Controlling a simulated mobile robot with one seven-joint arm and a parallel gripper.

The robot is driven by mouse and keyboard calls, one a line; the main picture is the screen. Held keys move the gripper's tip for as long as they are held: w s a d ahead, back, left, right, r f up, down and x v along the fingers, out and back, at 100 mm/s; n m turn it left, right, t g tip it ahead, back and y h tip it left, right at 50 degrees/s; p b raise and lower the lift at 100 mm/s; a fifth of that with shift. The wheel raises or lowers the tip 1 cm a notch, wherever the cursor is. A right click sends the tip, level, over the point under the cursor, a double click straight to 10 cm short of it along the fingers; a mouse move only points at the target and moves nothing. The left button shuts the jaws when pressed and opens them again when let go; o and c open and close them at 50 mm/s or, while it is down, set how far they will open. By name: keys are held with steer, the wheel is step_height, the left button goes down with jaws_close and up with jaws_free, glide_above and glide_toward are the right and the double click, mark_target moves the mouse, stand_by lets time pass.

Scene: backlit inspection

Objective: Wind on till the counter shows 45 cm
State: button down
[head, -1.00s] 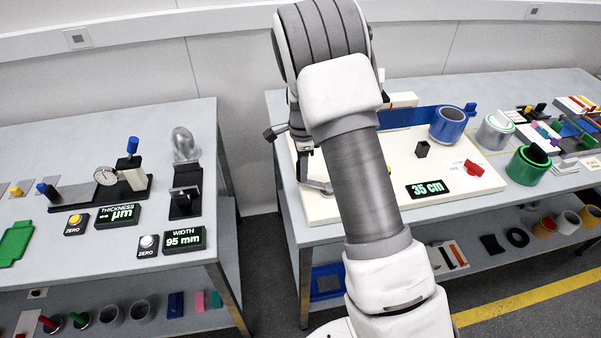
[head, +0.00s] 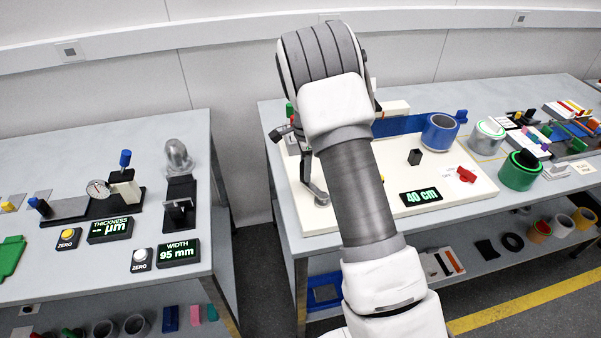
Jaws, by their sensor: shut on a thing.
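The counter (head: 421,197) on the cream winding board (head: 465,200) reads 40 cm in green digits. A blue strip (head: 400,124) runs along the back of the board from the blue roll (head: 440,132) and passes behind my arm. A grey crank (head: 312,182) stands at the left of the board, just left of my forearm. My gripper (head: 297,140) is at the crank's upper end, mostly hidden behind my own wrist, and is shut on the crank handle. The handle itself and the take-up side of the strip are hidden.
A black block (head: 415,157) and a red lever piece (head: 466,174) sit on the board. Grey (head: 487,135) and green (head: 520,170) rolls stand to the right. The left bench (head: 75,280) holds gauges, across a floor gap.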

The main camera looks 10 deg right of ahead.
steer(key=shift+s+d+f, duration=0.1)
steer(key=shift+s+d, duration=0.05)
steer(key=shift+d, duration=0.1)
steer(key=shift+w+d+f, duration=0.1)
steer(key=shift+w+d, duration=0.1)
steer(key=shift+d, duration=0.55)
steer(key=shift+w+d, duration=0.15)
steer(key=shift+d, duration=0.6)
steer(key=shift+s+d, duration=0.1)
steer(key=shift+d, duration=0.7)
steer(key=shift+c, duration=2.4)
jaws_free()
steer(key=shift+a, duration=0.1)
steer(key=shift+w+r, duration=0.2)
